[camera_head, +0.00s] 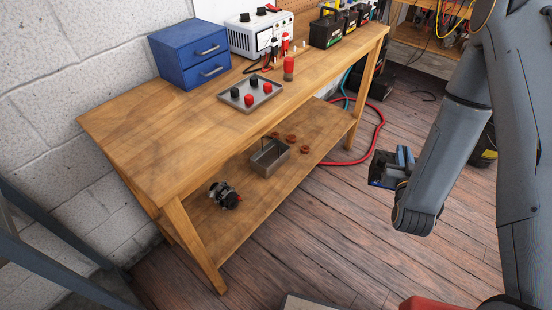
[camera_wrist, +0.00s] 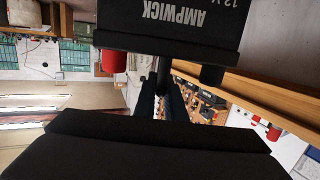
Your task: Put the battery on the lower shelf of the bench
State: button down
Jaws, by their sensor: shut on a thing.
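My gripper (camera_wrist: 162,104) is shut on the black battery (camera_wrist: 168,22), marked AMPWICK and seen upside down at the top of the wrist view. The fingers meet a narrow black part beside it, between a red terminal cap and a dark one. In the head view, the battery (camera_head: 381,172) is a small dark block at my gripper (camera_head: 402,160), held in the air over the floor right of the bench. The wooden bench (camera_head: 150,130) stands at left and centre. Its lower shelf (camera_head: 262,200) is partly hidden under the top.
The shelf holds an alternator (camera_head: 224,195), a grey metal carrier (camera_head: 269,157) and several copper-coloured rings. Its front right stretch looks clear. On top are a blue drawer cabinet (camera_head: 190,53), a white charger (camera_head: 252,33), a tray of terminal caps (camera_head: 270,97) and more batteries (camera_head: 327,31). A red hose (camera_head: 372,140) lies on the floor.

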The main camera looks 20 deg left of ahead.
aim_at(322, 123)
jog(key=u, duration=0.05)
jog(key=i, duration=2)
jog(key=z, duration=0.05)
